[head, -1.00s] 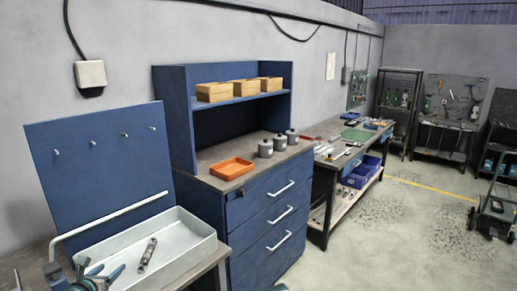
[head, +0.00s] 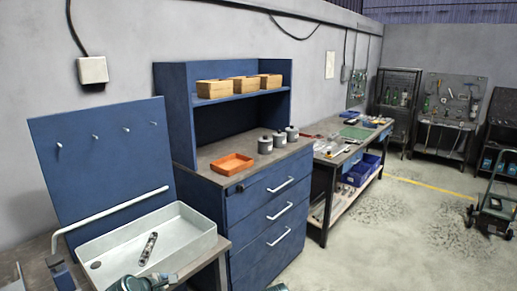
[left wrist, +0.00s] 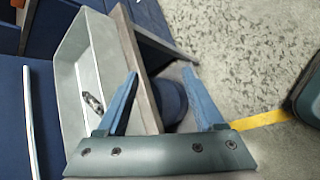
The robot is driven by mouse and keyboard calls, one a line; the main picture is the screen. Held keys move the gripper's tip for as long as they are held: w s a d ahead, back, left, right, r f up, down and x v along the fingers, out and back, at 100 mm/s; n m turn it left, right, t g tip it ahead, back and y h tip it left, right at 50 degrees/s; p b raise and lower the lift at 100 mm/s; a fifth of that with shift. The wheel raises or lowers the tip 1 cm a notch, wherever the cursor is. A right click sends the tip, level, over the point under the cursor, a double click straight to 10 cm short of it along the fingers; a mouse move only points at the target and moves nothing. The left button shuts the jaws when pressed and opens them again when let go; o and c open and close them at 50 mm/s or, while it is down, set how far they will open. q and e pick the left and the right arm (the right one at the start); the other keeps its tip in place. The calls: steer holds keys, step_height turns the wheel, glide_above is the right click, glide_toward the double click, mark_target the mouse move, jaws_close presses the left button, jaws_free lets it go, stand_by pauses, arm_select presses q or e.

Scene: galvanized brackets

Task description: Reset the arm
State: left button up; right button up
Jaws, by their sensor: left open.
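A galvanized bracket (head: 148,248) lies in the pale grey sink tray (head: 205,245), at the left of the head view. In the left wrist view the bracket (left wrist: 92,103) lies inside the tray (left wrist: 72,48). My left gripper (head: 165,281) shows only partly at the bottom edge of the head view, in front of the tray. In the left wrist view the left gripper (left wrist: 161,76) has its two blue fingers spread apart with nothing between them. The left gripper is apart from the bracket. My right gripper is in neither view.
A blue pegboard (head: 100,165) and a white pipe (head: 115,208) stand behind the tray. A blue drawer cabinet (head: 270,225) with an orange tray (head: 232,163) and grey canisters stands to the right. Open floor (head: 400,245) lies farther right.

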arm_select(q)
steer(key=s+d+f+m+g+y+b, duration=0.1)
steer(key=s+d+f+m+g, duration=0.3)
steer(key=s+d+m, duration=0.4)
steer(key=s+d+f+m+g+y+b, duration=0.2)
steer(key=s+d+f+m+g, duration=0.3)
steer(key=m, duration=1.3)
steer(key=shift+s+d+f+y, duration=0.65)
steer(key=shift+s+d, duration=0.95)
steer(key=shift+d, duration=1.55)
steer(key=shift+r, duration=0.15)
